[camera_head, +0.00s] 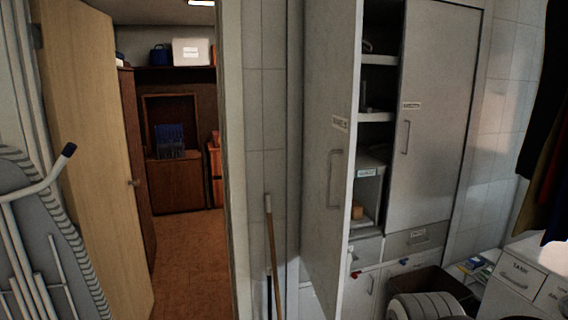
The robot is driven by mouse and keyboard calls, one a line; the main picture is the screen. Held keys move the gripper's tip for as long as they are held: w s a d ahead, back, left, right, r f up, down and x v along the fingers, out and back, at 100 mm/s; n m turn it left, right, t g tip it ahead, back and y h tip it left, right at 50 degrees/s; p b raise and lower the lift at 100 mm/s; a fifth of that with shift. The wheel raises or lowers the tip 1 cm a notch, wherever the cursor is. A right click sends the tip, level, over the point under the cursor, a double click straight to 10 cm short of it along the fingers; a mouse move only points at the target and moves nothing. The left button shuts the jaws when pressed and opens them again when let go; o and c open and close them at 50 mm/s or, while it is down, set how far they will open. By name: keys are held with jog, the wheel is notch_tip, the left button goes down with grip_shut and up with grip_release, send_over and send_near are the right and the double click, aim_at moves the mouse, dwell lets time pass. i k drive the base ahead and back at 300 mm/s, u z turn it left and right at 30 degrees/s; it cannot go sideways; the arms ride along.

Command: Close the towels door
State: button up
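A tall grey cabinet stands right of the centre. Its left door (328,75) is swung wide open towards me, with a vertical bar handle (335,178) and a small label (339,123) too blurred to read. Its right door (430,150) is shut and also has a label and a handle. I cannot tell from the labels which is the towels door, but only the left one stands open. Behind it, shelves (378,60) with a few items show in part. My gripper is not in view.
Drawers and low cupboards (410,242) sit below the cabinet doors. A broom handle (271,245) leans left of the open door. A wooden door (85,110) stands open at left.

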aim_at(333, 33)
jog(key=u, duration=0.05)
jog(key=i, duration=1)
jog(key=u, duration=0.05)
